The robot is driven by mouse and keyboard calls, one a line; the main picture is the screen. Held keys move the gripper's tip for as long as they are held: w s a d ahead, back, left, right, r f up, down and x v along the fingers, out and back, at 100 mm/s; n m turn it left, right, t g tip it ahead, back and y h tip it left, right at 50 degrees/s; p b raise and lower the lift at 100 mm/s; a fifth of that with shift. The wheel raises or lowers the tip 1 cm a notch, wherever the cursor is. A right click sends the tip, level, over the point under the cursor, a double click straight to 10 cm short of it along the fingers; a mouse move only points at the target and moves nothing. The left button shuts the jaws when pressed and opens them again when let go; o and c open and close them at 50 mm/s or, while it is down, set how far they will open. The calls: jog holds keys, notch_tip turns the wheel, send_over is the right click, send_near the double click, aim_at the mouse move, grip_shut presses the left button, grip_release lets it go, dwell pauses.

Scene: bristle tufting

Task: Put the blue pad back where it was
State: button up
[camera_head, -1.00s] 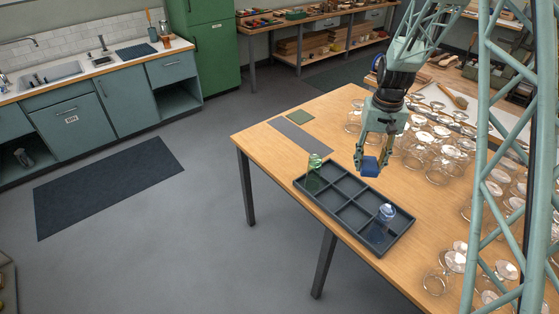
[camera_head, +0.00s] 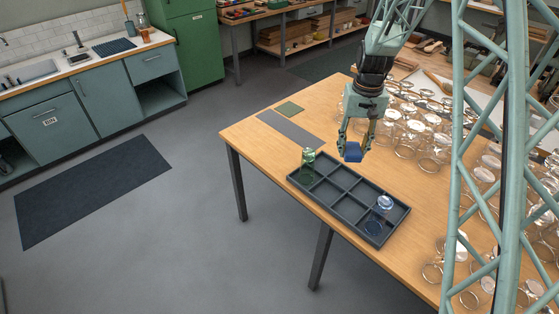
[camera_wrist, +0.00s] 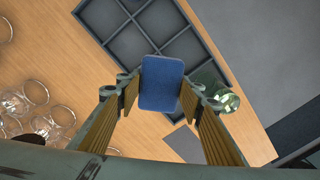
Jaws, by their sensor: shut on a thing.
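The blue pad (camera_head: 352,152) is held between the fingertips of my gripper (camera_head: 354,146), above the table just behind the tray. In the wrist view the blue pad (camera_wrist: 162,84) sits between the two fingers of my gripper (camera_wrist: 160,88), with the tray beyond it. The dark compartment tray (camera_head: 337,211) lies on the wooden table; it also shows in the wrist view (camera_wrist: 112,13). A grey strip (camera_head: 289,128) and a small green square (camera_head: 290,109) lie flat on the table to the left of the gripper.
A green glass (camera_head: 308,158) stands at the tray's left end, and a clear bluish glass (camera_head: 384,203) at its right end. Many clear glasses (camera_head: 428,162) crowd the table to the right. Bare wooden table (camera_head: 246,132) shows at the left corner.

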jog(key=w+a+f+m+b, duration=0.1)
jog(key=w+a+f+m, duration=0.2)
jog(key=w+a, duration=0.5)
jog(key=m+b, duration=0.2)
jog(key=m, duration=0.4)
send_over(280, 160)
notch_tip(280, 160, down, 6)
jog(key=r, duration=0.1)
jog(key=shift+a+f, duration=0.1)
jog(key=shift+f, duration=0.15)
jog(key=shift+f, duration=0.1)
jog(key=shift+w+f+b, duration=0.1)
jog(key=shift+f+b, duration=0.2)
jog(key=shift+f, duration=2.75)
jog(key=shift+f, duration=1.85)
jog(key=shift+f, duration=0.15)
